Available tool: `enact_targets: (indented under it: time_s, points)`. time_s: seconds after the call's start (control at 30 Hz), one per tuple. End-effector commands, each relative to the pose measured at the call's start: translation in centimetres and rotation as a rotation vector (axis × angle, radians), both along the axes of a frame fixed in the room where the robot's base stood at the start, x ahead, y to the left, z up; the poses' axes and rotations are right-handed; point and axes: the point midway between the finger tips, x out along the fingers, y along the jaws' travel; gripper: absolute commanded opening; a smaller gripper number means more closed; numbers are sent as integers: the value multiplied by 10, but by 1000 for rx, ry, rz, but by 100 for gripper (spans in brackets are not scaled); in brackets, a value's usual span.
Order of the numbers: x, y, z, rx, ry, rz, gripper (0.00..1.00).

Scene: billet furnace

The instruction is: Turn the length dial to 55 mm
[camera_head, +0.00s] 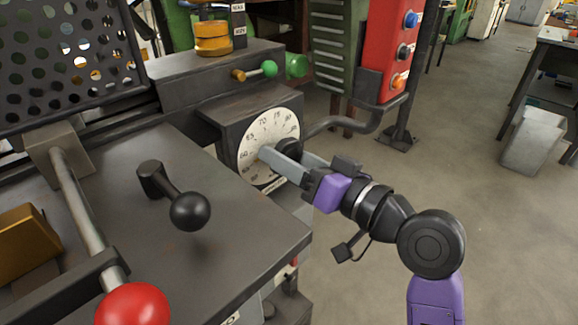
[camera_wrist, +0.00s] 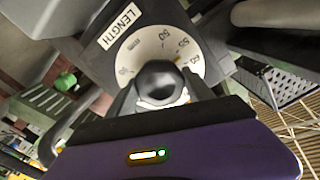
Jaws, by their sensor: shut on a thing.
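The length dial (camera_head: 262,133) is a round white face with black numbers on a dark grey housing. In the wrist view the dial face (camera_wrist: 142,52) shows 50, 55 and 60 along its right side, beside a white LENGTH label (camera_wrist: 120,24). A black knob (camera_wrist: 160,80) stands at its centre, and it also shows partly in the head view (camera_head: 289,147). My gripper (camera_head: 290,160) is shut on the knob, with one finger on each side. In the wrist view my gripper (camera_wrist: 160,95) hides the dial's lower part.
A lever with a black ball (camera_head: 190,211) and a lever with a red ball (camera_head: 134,305) stand left of my gripper. A green-knobbed lever (camera_head: 268,69) is above the dial. A red button box (camera_head: 391,50) stands behind.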

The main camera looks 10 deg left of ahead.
Motion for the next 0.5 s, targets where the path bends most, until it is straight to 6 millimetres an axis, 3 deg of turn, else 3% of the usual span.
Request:
enact_targets:
  time_s: [0.5]
  points:
    - [0,0,-3,-105,-125,2,20]
